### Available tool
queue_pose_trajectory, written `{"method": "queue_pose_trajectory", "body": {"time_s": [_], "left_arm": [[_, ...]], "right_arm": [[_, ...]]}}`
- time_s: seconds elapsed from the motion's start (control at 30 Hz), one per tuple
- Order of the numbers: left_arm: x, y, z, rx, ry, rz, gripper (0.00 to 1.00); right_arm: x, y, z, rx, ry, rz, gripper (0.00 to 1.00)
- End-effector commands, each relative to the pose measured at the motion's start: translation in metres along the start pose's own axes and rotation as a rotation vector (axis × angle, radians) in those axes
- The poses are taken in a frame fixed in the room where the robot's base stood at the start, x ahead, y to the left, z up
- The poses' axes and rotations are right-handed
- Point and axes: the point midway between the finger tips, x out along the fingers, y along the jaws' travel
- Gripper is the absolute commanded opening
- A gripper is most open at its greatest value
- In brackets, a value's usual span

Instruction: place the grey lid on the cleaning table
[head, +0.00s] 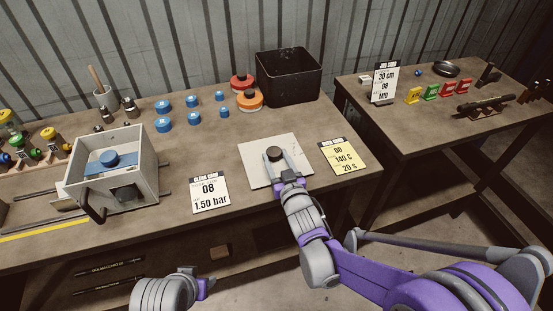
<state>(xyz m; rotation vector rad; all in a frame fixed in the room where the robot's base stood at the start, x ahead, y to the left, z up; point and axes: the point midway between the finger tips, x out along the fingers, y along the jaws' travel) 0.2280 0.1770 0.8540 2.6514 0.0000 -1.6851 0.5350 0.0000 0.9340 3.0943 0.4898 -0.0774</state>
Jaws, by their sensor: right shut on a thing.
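My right gripper (275,157) is over a pale square board (254,176) on the workbench (228,142). Its two fingers are shut on a small dark grey round piece, which looks like the grey lid (274,153). From this angle I cannot tell whether the lid touches the board. My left gripper (204,286) is low at the bottom of the view, in front of the bench. Its fingers do not show clearly.
A yellow card (343,156) stands right of the board. A pale open box (140,151) with a blue cap is at left. Several blue caps (164,125), orange and red discs (249,98) and a black bin (289,78) are behind. A second table (440,130) stands right.

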Motion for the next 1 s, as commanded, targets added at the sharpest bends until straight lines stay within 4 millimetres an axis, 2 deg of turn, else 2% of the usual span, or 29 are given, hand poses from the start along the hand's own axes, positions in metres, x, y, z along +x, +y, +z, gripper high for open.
{"method": "queue_pose_trajectory", "body": {"time_s": [0.2,0.23,0.37,0.4,0.77,1.0], "left_arm": [[0.004,0.000,0.002,0.000,-0.001,0.000,0.50],[0.003,0.000,0.002,0.000,-0.001,0.000,0.50],[0.003,0.000,0.002,0.000,-0.001,0.000,0.50],[0.003,0.000,0.002,0.000,-0.001,0.000,0.50],[-0.002,0.000,-0.001,0.000,0.001,0.000,0.50],[0.004,0.000,0.002,0.000,-0.001,0.000,0.50]], "right_arm": [[0.000,0.000,0.004,0.000,0.000,0.000,0.00],[0.000,0.000,0.004,0.000,0.000,0.000,0.60],[0.000,0.000,0.003,0.000,0.000,0.000,0.83],[0.000,0.000,0.003,0.000,0.000,0.000,0.86],[0.000,0.000,-0.003,0.000,0.000,0.000,0.86],[-0.045,0.000,0.000,-0.001,0.000,0.000,0.86]]}}
